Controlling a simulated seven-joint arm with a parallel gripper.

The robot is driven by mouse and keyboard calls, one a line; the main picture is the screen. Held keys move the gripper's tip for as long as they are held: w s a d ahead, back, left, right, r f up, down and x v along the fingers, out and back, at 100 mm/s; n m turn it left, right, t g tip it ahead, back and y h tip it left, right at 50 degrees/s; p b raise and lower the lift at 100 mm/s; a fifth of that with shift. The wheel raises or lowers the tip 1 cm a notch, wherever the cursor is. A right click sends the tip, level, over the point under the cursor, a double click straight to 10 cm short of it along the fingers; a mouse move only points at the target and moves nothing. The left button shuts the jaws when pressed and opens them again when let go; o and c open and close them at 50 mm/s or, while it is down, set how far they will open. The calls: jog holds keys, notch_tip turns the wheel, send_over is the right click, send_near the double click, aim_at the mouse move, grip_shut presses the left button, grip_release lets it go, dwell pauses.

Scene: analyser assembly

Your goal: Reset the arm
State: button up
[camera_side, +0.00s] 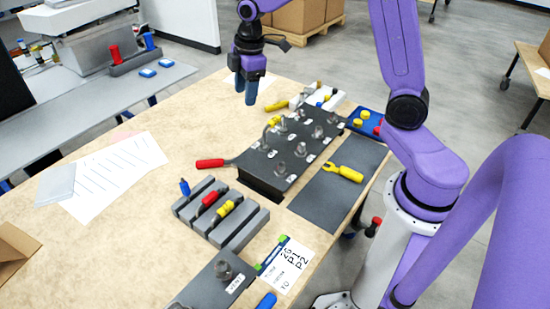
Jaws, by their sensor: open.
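My gripper (247,92) hangs at the end of my purple arm, above the far part of the wooden table. It points down, clear of everything below it, and I see nothing between its blue fingers. The black analyser block (262,172), with several metal fittings on top, stands on the table to the right of and below the gripper in the picture. A dark mat (318,205) lies to the right of the block, with a yellow tool (344,173) on it.
A grey rack (240,236) with coloured-handled parts stands near the block. Printed sheets (115,172) lie on the left. A labelled card (286,264) and dark vent block (212,285) are at the front.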

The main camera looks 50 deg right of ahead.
jog(key=s+a, duration=0.2)
jog(key=s, duration=1.3)
jog(key=s+a+g, duration=0.1)
jog(key=s+a, duration=0.2)
jog(key=s, duration=1.2)
jog(key=shift+s+a+r+m, duration=0.2)
jog(key=shift+s+r+m, duration=0.1)
jog(key=shift+s+r, duration=0.1)
